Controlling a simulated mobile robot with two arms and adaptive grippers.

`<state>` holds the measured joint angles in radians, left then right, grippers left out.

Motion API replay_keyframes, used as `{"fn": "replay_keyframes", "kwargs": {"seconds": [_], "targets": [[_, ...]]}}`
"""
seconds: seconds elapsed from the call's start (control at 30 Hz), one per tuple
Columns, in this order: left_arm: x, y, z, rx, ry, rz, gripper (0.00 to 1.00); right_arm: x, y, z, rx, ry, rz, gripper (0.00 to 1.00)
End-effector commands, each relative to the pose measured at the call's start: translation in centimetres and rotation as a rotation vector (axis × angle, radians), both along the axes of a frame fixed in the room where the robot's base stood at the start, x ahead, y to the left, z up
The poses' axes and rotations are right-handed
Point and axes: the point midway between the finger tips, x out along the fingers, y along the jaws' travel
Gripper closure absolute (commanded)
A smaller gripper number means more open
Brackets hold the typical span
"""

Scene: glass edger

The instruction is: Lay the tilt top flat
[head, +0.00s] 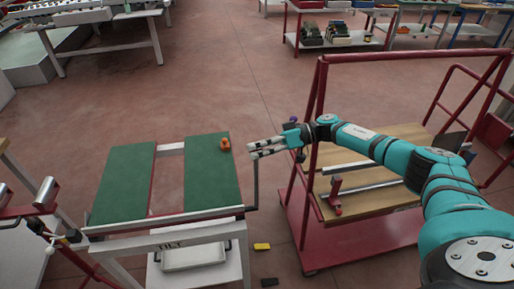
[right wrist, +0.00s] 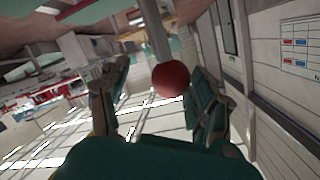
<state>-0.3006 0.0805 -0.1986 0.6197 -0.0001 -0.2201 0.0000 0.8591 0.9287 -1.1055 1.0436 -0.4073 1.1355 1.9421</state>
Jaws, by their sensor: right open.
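The tilt top (head: 121,183) has two green panels on a frame with a red strip and a light front beam marked "TILT". I cannot tell its exact angle. A dark upright lever (head: 255,185) stands at its right side. My right gripper (head: 251,148) is open above the lever, its fingers pointing left over the top's right edge. In the right wrist view, a red ball knob (right wrist: 171,79) on a grey rod shows between the open fingers (right wrist: 155,105). I cannot tell if they touch it. My left gripper is not in view.
A small orange-red object (head: 225,145) is on the right green panel. A red trolley (head: 350,245) with wooden decks stands close on the right, under my right arm. A yellow block (head: 262,246) and a dark block (head: 270,282) lie on the floor.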

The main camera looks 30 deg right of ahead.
Motion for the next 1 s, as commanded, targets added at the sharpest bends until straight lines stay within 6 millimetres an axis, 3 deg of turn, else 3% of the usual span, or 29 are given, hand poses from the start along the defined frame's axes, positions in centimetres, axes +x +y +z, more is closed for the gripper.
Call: {"fn": "replay_keyframes", "kwargs": {"seconds": [0.27,0.7,1.0], "targets": [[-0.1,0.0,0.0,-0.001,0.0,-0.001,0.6,-0.3,-0.6,0.0,-0.001,0.001,0.003,0.37],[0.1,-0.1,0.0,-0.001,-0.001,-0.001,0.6,-2.8,-8.7,1.9,0.0,0.002,-0.001,0.37],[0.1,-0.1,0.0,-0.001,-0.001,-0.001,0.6,-3.6,-11.2,2.6,0.001,0.0,0.002,0.37]]}}
